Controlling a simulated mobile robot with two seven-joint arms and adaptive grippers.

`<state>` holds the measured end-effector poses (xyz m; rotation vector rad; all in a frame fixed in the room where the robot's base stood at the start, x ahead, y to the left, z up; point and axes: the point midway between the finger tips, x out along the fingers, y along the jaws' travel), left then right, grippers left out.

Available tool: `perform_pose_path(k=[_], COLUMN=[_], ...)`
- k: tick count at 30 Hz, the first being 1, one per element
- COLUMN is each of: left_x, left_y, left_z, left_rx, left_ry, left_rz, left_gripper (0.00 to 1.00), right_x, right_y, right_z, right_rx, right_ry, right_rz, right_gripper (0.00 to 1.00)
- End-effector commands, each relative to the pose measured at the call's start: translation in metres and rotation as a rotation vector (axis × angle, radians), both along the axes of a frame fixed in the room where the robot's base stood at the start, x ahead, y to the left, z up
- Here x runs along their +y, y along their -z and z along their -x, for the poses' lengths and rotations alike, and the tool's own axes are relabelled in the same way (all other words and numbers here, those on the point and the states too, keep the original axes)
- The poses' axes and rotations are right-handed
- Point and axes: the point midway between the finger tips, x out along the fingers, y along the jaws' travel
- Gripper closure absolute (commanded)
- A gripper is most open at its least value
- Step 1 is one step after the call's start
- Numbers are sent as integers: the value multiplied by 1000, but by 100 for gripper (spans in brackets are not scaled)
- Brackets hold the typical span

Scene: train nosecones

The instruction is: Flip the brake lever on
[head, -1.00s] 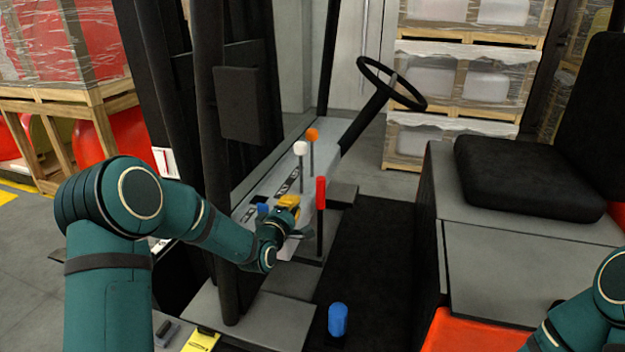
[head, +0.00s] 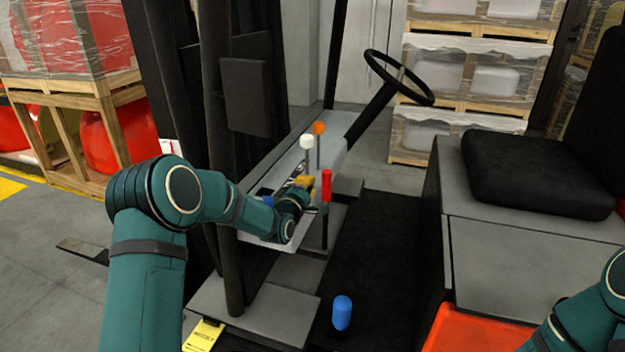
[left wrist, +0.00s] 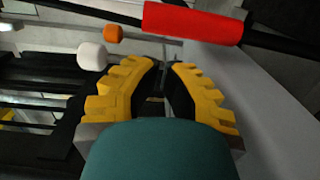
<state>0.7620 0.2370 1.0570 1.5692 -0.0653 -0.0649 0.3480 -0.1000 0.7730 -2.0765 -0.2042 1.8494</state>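Several levers rise at the forklift's console (head: 332,156); none is labelled as the brake in these views. The nearest to my left gripper (head: 304,182) is an upright lever with a long red handle (head: 326,186). In the left wrist view the red handle (left wrist: 193,22) lies across the top, beyond the fingertips (left wrist: 168,64). My left gripper's yellow fingers are apart with nothing seen between them, just left of the red handle. Contact cannot be told in the head view. My right gripper is out of view.
A white-knobbed lever (head: 307,141) and an orange-knobbed lever (head: 319,128) stand just behind the gripper. The steering wheel (head: 399,78) is farther back. A blue knob (head: 342,312) stands near the floor. The black seat (head: 540,173) is right; a dark post (head: 218,160) is left.

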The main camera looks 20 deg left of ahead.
Motion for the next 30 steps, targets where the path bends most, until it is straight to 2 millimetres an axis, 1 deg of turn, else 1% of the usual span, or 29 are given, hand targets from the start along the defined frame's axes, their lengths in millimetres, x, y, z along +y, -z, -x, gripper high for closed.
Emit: perform_pose_path(k=[1, 3, 9, 14, 24, 26, 30], left_x=[-1, -2, -3, -3, -4, -7, -18], left_y=[1, 0, 0, 0, 0, 0, 0], left_z=[-8, -17, -34, -38, -38, -38, -37], left_rx=[0, -1, 0, 1, 1, 0, -2], left_ry=[1, 1, 1, 1, 1, 2, 3], left_rz=[-1, -2, 0, -1, -3, -9, -43], left_gripper=[100, 100, 100, 100, 100, 100, 100], right_x=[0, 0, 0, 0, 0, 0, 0], right_y=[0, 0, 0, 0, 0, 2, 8], right_z=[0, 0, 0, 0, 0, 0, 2], right_rx=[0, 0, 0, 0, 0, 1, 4], right_ry=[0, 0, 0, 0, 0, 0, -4], right_rz=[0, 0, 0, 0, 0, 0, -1], right_gripper=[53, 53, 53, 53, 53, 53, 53])
